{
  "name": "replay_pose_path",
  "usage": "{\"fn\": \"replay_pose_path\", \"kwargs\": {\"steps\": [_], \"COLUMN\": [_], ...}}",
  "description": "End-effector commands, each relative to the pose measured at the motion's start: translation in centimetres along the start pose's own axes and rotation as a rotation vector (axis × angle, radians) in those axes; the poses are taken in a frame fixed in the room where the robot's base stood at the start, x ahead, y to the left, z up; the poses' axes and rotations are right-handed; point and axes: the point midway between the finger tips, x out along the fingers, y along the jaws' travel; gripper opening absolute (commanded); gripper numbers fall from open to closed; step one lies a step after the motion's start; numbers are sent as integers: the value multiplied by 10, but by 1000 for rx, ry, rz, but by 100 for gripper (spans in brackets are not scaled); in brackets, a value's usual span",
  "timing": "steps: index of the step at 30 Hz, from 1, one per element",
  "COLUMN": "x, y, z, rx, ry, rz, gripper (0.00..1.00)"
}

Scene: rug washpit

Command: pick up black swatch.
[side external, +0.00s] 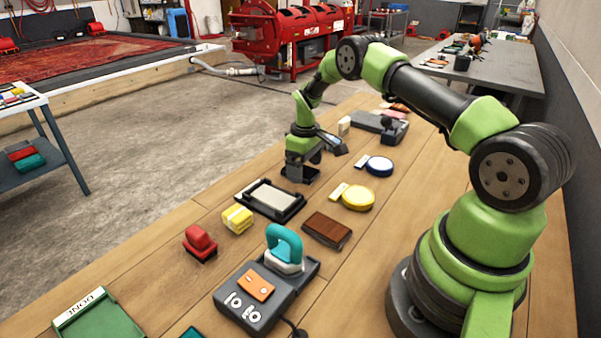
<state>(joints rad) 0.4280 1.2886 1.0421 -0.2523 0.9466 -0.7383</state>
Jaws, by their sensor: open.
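My gripper (300,174) points down low over the wooden table, just behind the black-framed tray. Its jaws are dark and small in this view, and they are open. I cannot make out the black swatch for certain. Dark shapes at the jaws could be fingers or a swatch under them, and I cannot tell which. Several thin swatches (398,107) in pinkish and brown tones lie at the far end of the table.

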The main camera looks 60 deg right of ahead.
Motion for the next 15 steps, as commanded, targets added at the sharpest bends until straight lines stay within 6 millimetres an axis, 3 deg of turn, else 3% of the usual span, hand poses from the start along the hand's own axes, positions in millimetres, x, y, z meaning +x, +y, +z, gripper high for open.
{"fn": "replay_pose_path", "kwargs": {"steps": [3,10,15], "x": [10,11,10], "y": [0,0,0], "z": [0,0,0], "rx": [1,2,2], "ry": [0,1,1], "rz": [1,1,1], "gripper": [87,87,48]}}
